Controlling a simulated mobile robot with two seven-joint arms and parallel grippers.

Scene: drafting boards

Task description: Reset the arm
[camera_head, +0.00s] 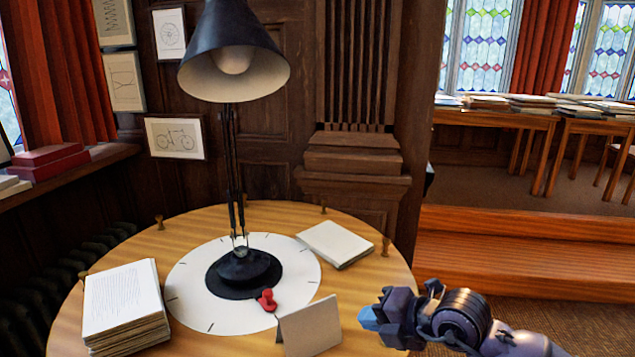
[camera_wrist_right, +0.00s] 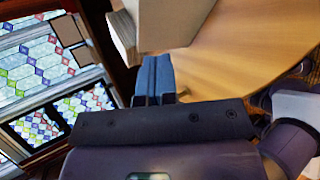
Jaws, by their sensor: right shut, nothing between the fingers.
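My right gripper (camera_head: 368,318) comes in from the lower right of the head view, at the right edge of the round wooden table (camera_head: 375,275). Its blue fingers are together with nothing between them, and they also show in the right wrist view (camera_wrist_right: 154,78). The fingers are apart from the folded white card (camera_head: 310,328) that stands to their left. My left gripper is not in view.
A black lamp (camera_head: 236,55) stands on a white dial disc (camera_head: 190,290) with a red knob-like piece (camera_head: 267,300). A paper stack (camera_head: 125,305) lies left, a smaller stack (camera_head: 335,243) behind. Small pegs line the rim. Wooden steps (camera_head: 520,260) rise at right.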

